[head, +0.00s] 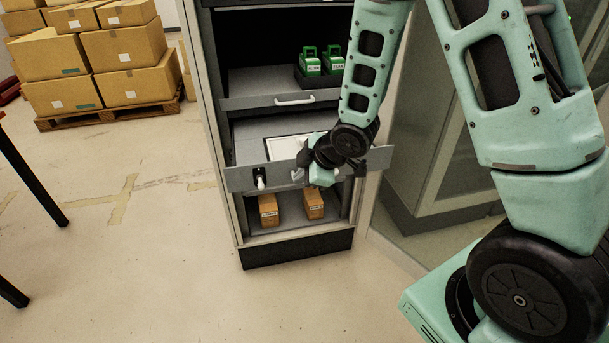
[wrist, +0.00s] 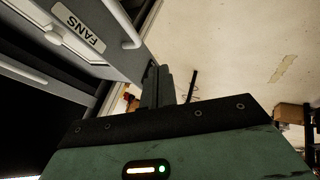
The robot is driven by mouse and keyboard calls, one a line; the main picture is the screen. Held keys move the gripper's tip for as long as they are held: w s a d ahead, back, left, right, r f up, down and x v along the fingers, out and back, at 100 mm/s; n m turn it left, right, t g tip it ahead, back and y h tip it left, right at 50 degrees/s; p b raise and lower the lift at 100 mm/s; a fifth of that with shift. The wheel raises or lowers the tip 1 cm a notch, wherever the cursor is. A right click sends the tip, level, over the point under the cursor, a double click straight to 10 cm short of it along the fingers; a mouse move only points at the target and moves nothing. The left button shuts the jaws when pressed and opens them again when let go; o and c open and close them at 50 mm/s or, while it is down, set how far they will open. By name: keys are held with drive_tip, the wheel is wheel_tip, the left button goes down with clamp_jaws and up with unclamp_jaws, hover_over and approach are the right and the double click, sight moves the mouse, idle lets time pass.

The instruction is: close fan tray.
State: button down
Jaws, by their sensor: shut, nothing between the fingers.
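The fan tray (head: 236,180) is a grey drawer with a flat front panel, sticking out of the dark rack cabinet in the head view. A white sheet or plate (head: 285,148) lies inside it.
Above is a shelf with a white handle (head: 295,99) and green devices (head: 310,62). Below are two small brown boxes (head: 268,210). A glass-sided cabinet (head: 420,150) stands right. Stacked cartons (head: 132,85) sit at back left. The floor (head: 140,240) in front is clear.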

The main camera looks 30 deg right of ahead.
sight(288, 177)
drive_tip(key=w+f, duration=0.1)
drive_tip(key=w, duration=0.1)
drive_tip(key=w+f, duration=0.4)
drive_tip(key=shift+w+a+p, duration=0.15)
drive_tip(key=shift+a+p, duration=0.15)
drive_tip(key=shift+p, duration=0.1)
drive_tip(key=shift+w+d+f, duration=0.1)
drive_tip(key=shift+w+d, duration=0.05)
drive_tip(key=shift+w, duration=0.45)
